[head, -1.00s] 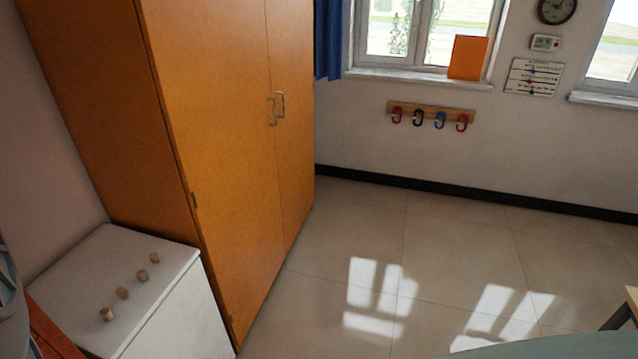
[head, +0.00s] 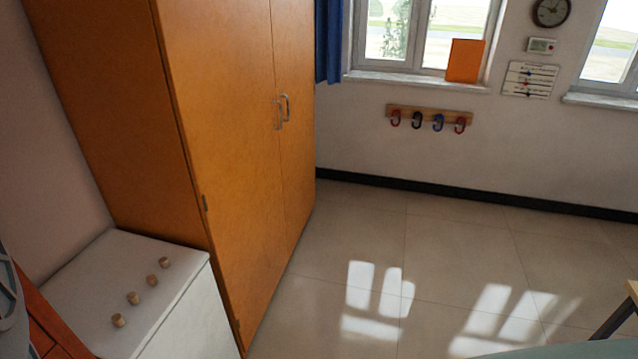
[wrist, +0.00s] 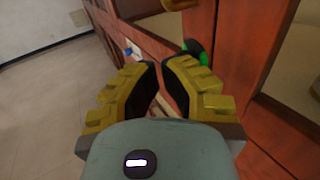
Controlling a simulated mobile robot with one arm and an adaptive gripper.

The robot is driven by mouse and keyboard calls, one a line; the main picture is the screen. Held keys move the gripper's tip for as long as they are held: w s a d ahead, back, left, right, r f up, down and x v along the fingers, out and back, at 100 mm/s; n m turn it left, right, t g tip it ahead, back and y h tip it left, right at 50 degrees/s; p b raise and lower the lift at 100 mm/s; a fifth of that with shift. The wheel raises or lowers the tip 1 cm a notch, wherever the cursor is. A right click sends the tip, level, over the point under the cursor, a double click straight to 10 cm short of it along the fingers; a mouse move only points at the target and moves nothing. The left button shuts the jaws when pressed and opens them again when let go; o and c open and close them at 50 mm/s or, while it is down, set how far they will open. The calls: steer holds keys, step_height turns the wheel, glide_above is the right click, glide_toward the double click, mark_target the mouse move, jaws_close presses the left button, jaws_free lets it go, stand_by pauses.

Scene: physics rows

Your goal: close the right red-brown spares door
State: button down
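Red-brown woodwork fills the right of the wrist view, with a framed door (wrist: 236,40) and a pale panel beside its frame. I cannot tell for sure which door it is or how far it stands open. A round metal knob shows at the top edge. My gripper (wrist: 160,66) has yellow fingers with black pads, drawn together at the tips with nothing clearly held, in front of the red-brown wood. Contact with the door cannot be made out. In the head view only a red-brown corner (head: 52,318) shows at the lower left; the gripper is out of sight there.
A tall orange-brown cupboard (head: 235,160) stands shut beside a low white cabinet (head: 185,310) with several small wooden pieces on top. Green and black items (wrist: 200,52) sit by the red-brown wood. The tiled floor (head: 400,240) is clear towards the windows.

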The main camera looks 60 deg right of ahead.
step_height(320, 180, up, 10)
stand_by(1.0)
steer(key=shift+s, duration=0.1)
